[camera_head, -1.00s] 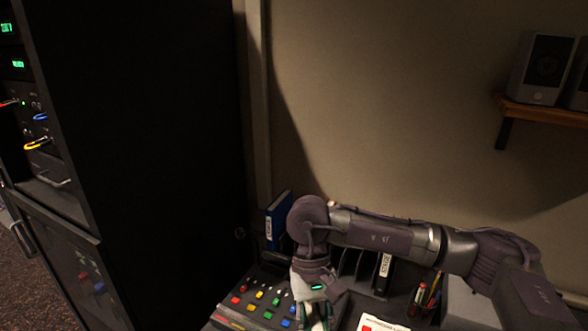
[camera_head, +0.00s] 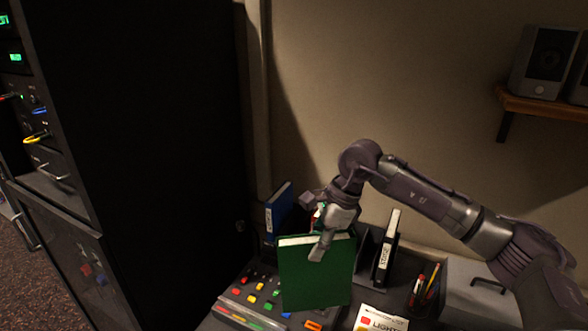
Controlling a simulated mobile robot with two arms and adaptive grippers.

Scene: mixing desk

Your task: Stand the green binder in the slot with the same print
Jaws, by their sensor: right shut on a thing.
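The green binder (camera_head: 316,279) is upright in my right gripper (camera_head: 321,240), held by its top edge above the mixing console. Its broad face is towards me, and no print shows on it. Behind it, at the back of the desk, is a dark slotted rack (camera_head: 366,254). A blue binder (camera_head: 278,210) with a white label stands at the rack's left. A black binder (camera_head: 386,248) with a white label stands to the right. The green binder hides the middle of the rack, and I cannot read any slot print. My left gripper is out of view.
The console (camera_head: 250,295) with coloured buttons lies in front. A printed sheet (camera_head: 378,319), a pen cup (camera_head: 424,291) and a grey box (camera_head: 470,287) are to the right. A tall black cabinet (camera_head: 140,150) stands at the left, and a wall shelf (camera_head: 540,107) holds speakers.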

